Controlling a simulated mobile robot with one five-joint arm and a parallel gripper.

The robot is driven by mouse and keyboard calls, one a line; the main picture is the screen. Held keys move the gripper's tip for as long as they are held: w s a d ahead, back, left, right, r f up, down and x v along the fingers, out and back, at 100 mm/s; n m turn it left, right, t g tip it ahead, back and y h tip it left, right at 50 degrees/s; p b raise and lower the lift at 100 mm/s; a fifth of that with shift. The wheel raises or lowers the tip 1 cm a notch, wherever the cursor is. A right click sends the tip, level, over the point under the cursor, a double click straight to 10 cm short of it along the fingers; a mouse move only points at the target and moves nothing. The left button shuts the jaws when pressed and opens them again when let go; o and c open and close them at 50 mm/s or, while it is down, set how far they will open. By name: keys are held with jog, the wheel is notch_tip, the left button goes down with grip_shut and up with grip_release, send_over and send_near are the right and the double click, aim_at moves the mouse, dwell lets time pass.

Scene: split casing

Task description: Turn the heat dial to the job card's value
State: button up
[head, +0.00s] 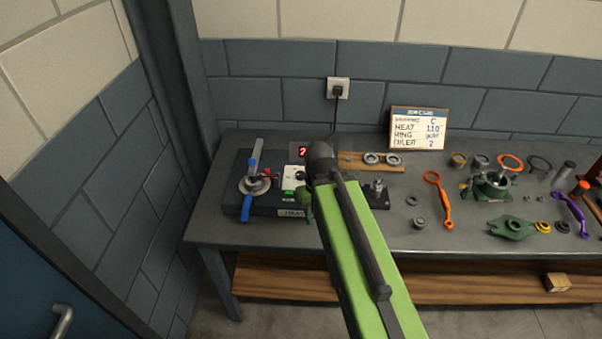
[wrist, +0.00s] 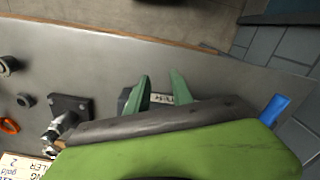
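The job card (head: 419,128) leans at the back of the bench and seems to read HEAT 110. The dark heater unit (head: 262,207) lies at the left of the bench, with a red-lit display (head: 303,152) and a white control panel (head: 294,178) bearing a green spot. I cannot make out the heat dial; my arm covers part of the unit. My gripper (head: 305,194) is over the unit's front right part. In the wrist view my gripper (wrist: 160,88) has its two green fingers apart, with nothing visible between them but the unit's label edge.
A blue-handled lever (head: 247,203) stands left on the unit. A wooden strip with rings (head: 350,162) and a small metal fixture (head: 376,188) lie right of it. An orange wrench (head: 437,197) and several green, purple and metal parts fill the bench's right side.

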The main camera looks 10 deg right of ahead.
jog(key=o, duration=0.5)
jog(key=w+n, duration=0.1)
jog(key=w, duration=0.1)
jog(key=w+n, duration=0.3)
jog(key=shift+w+r+p, duration=0.3)
jog(key=shift+r+p, duration=0.05)
jog(key=shift+r, duration=0.05)
jog(key=shift+c, duration=0.2)
jog(key=shift+o, duration=0.5)
jog(key=w+r+n+p, duration=0.3)
jog(key=w, duration=0.4)
jog(key=shift+r+n+p, duration=0.3)
jog(key=shift+p, duration=0.1)
notch_tip(320, 180, up, 11)
jog(key=n+p, duration=0.3)
jog(key=p, duration=0.8)
send_over(301, 173)
notch_tip(301, 173, down, 18)
jog(key=b, duration=1.8)
jog(key=shift+f, duration=0.2)
jog(key=shift+r, duration=0.1)
grip_shut()
